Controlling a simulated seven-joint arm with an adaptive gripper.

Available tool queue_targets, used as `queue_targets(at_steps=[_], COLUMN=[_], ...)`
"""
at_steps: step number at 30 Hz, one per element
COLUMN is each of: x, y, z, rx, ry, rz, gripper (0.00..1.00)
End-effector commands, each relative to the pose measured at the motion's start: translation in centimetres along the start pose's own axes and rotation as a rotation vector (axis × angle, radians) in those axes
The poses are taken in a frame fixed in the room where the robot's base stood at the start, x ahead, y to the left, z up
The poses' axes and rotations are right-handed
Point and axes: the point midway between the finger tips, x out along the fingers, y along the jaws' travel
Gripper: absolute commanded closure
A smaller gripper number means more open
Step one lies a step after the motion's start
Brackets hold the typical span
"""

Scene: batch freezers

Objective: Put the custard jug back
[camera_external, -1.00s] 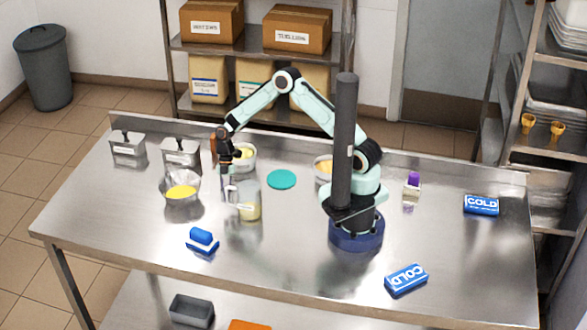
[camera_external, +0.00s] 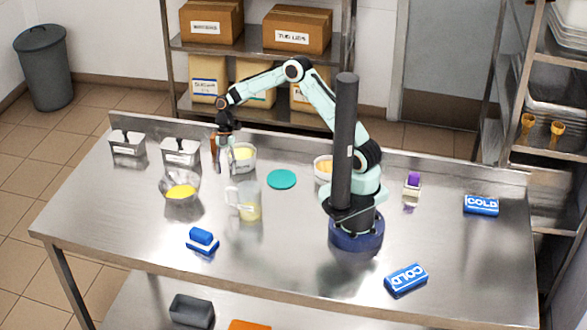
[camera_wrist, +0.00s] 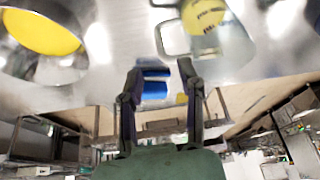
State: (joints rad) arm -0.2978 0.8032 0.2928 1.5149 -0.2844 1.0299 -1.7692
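The custard jug (camera_external: 248,203) is a clear jug with yellow contents, standing upright on the steel table with its handle to the left. It also shows at the top of the wrist view (camera_wrist: 206,32), where the frame edge cuts it off. My gripper (camera_external: 225,148) is above and behind the jug's left side in the external view, apart from it. In the wrist view my two fingers (camera_wrist: 158,75) are spread, with nothing between them. Their tips are hard to make out in the external view.
A metal bowl of yellow liquid (camera_external: 181,191) stands left of the jug. A teal disc (camera_external: 281,179) lies to its right. A blue brush (camera_external: 202,240) lies in front. Tubs (camera_external: 243,158), two steel containers (camera_external: 180,152) and a brown bottle (camera_external: 214,148) are behind.

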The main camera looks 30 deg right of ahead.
Motion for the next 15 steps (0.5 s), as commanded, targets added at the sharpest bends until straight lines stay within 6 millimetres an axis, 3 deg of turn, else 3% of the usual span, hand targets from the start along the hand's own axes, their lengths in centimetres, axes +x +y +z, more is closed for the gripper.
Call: queue_targets(at_steps=[6,15], x=[-2.9,-3.4], y=[0.0,-0.1], z=[0.0,0.0], rx=[0.0,0.008], ry=[0.0,-0.003], rz=[0.001,0.0], gripper=[0.63,0.63])
